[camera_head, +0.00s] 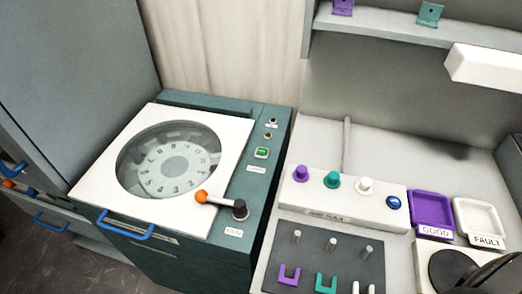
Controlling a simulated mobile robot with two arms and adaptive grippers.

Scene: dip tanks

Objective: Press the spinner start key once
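The spinner (258,200) is a teal cabinet at the left centre with a white lid (95,185). The lid lies flat and looks closed. Its round window (128,160) shows a pale disc (176,165) with numbers around it. A green key (261,153) in a pale frame sits on the teal strip right of the lid, above a small label too small to read. A lever with an orange knob (201,196) reaches over the lid's lower right corner from a dark pivot (240,209). Nothing touches the green key.
A white block (380,208) with purple, green and white knobs and a blue button stands right of the spinner. Before it is a dark peg board (345,262). Purple GOOD (433,208) and white FAULT (478,218) trays stand right. A shelf (385,28) overhangs the back.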

